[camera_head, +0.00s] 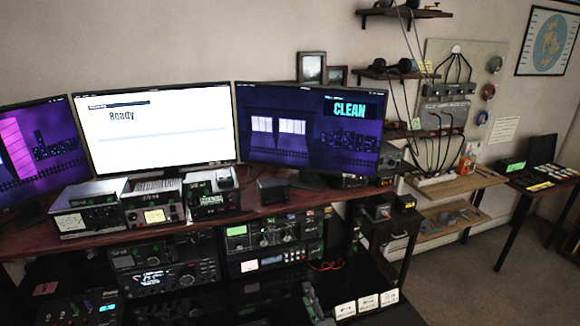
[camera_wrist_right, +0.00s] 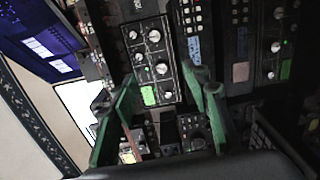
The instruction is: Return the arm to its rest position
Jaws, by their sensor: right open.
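My right gripper (camera_wrist_right: 160,80) shows in the right wrist view as two green fingers spread wide apart. Nothing is held between them. Beyond the fingers are radio panels with knobs; a grey panel with white knobs and a lit green screen (camera_wrist_right: 149,94) lies behind the gap. No contact shows between the fingers and the panels. In the head view, the radio with a green display (camera_head: 237,231) stands below the desk top, and a darker radio with a round dial (camera_head: 153,277) is to its left. My left gripper is not in view.
A wooden desk (camera_head: 330,193) carries several small radios and three monitors; the middle one (camera_head: 155,125) reads "Ready" and the right one (camera_head: 305,125) reads "CLEAN". A wooden shelf (camera_head: 455,186) and a side table (camera_head: 545,182) stand at right. Open floor (camera_head: 480,265) lies at lower right.

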